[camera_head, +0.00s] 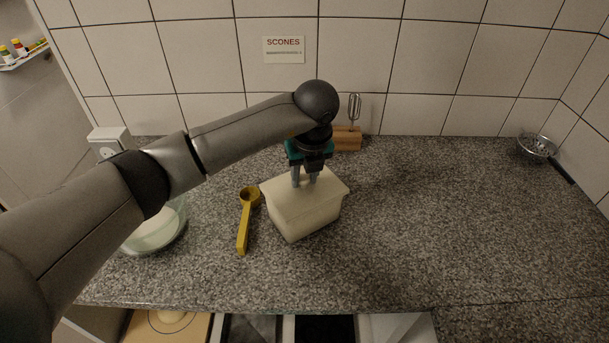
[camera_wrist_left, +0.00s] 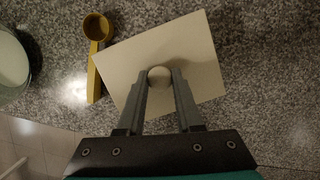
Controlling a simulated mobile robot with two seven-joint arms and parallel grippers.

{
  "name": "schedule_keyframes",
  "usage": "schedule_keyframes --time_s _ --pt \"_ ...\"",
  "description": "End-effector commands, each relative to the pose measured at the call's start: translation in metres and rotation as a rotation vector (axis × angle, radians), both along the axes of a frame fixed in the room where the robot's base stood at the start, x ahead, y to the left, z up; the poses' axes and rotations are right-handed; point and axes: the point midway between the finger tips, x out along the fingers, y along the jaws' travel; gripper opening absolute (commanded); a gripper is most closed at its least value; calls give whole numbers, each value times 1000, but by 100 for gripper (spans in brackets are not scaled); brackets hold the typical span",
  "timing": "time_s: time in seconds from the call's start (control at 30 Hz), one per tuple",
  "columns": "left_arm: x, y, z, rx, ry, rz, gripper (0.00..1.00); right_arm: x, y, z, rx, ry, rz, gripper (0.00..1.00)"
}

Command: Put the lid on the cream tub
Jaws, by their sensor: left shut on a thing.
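The cream tub (camera_head: 303,222) stands upright on the granite worktop in the head view. Its pale lid (camera_head: 325,186) lies across the top of the tub and covers the opening. In the wrist view the lid (camera_wrist_left: 205,60) is a flat rectangle with a round knob (camera_wrist_left: 159,77) in the middle. My left gripper (camera_head: 304,184) comes down from above, its two fingers shut on the lid's knob; it also shows in the wrist view (camera_wrist_left: 160,80). Whether the lid is fully seated on the rim I cannot tell. My right gripper is not in view.
A yellow scoop (camera_head: 245,220) lies just left of the tub. A glass bowl (camera_head: 158,232) with pale contents stands further left, partly behind my arm. A wooden block with a whisk (camera_head: 347,137) is at the wall. A sieve (camera_head: 537,146) lies far right.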

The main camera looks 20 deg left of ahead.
Motion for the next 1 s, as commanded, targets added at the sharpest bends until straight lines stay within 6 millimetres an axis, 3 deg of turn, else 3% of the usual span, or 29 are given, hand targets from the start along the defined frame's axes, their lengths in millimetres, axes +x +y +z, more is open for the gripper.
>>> schedule_keyframes --time_s 0.67,0.7,1.0 --pt "0 0 -3 0 -1 0 0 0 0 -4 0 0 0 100" --pt "0 0 -3 0 -1 0 39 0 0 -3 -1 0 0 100" --pt "0 0 -3 0 0 0 69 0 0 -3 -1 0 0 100"
